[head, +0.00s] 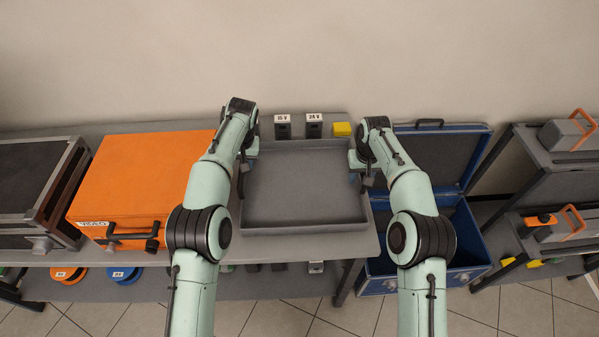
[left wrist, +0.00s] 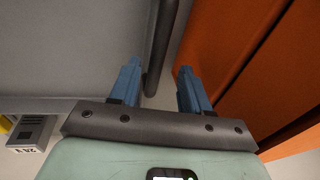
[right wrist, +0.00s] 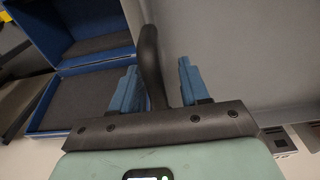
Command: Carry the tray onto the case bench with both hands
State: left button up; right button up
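The shallow grey tray (head: 303,222) lies level over the bench (head: 345,243), between the orange case and the open blue case. My left gripper (head: 243,178) is at its left side. In the left wrist view, the open blue fingers (left wrist: 158,85) stand either side of a dark handle bar (left wrist: 162,45), with gaps visible. My right gripper (head: 366,180) is at the tray's right side. In the right wrist view, its open fingers (right wrist: 158,85) straddle the other dark handle (right wrist: 150,55), also with gaps. The tray looks empty.
The orange case (head: 140,180) stands close left of the tray, with a black case (head: 35,190) beyond. The open blue case (head: 440,225) is at right. Two dark labelled blocks (head: 283,130) and a yellow block (head: 342,129) sit behind the tray. A shelf (head: 555,180) stands far right.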

jog(key=r, duration=0.8)
jog(key=s+r, duration=0.1)
jog(key=r, duration=0.3)
pick_arm(q)
jog(key=v, duration=0.7)
jog(key=shift+r, duration=0.25)
jog(key=shift+s+f, duration=0.1)
pick_arm(e)
jog(key=shift+s+f, duration=0.1)
jog(key=shift+f, duration=0.05)
